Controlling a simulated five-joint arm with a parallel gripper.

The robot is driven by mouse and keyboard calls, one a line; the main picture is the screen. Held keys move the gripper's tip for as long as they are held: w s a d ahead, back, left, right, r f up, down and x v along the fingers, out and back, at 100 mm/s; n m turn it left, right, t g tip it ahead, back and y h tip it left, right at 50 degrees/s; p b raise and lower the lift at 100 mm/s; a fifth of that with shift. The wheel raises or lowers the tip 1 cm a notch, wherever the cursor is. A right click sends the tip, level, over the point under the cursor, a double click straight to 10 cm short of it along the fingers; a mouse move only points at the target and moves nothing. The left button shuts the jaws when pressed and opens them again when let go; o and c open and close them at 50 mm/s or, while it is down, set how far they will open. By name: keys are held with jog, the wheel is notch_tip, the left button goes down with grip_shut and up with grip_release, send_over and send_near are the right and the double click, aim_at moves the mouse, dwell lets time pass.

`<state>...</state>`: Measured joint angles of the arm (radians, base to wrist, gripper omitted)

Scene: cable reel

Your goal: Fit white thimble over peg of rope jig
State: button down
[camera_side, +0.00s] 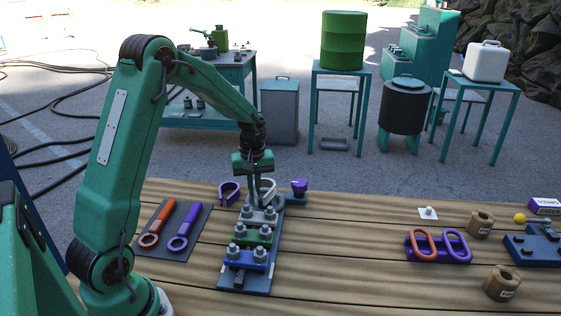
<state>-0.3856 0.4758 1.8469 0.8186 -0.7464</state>
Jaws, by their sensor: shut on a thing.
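The white thimble (268,187) is a pale curved loop at the back middle of the plank table, partly hidden by my gripper. My gripper (257,190) points down and is shut on it, just behind the grey clamp at the far end of the clamp board. Whether the thimble touches anything below is too small to tell. A purple thimble (229,192) stands open-ended just left. I cannot tell for sure which fixture is the rope jig. A dark blue block with a purple top (299,187) stands close right of my gripper; no bare peg can be made out there.
The clamp board (232,281) carries grey, green and blue clamps with bolts. Two wrenches lie on a dark mat (190,246) at left. At right are oval links (455,245), a small white plate (427,215), brown spools (502,284) and a blue fixture (532,248).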

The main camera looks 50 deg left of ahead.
aim_at(256, 209)
jog(key=shift+s+f, duration=0.1)
jog(key=shift+f, duration=1.95)
jog(key=shift+d+f, duration=0.15)
jog(key=shift+f, duration=0.45)
jog(key=c, duration=1.6)
grip_release()
jog(key=shift+c, duration=0.2)
jog(key=shift+r, duration=0.1)
jog(key=shift+o, duration=0.7)
jog(key=r, duration=1)
jog(key=shift+a, duration=0.25)
jog(key=shift+r, duration=0.3)
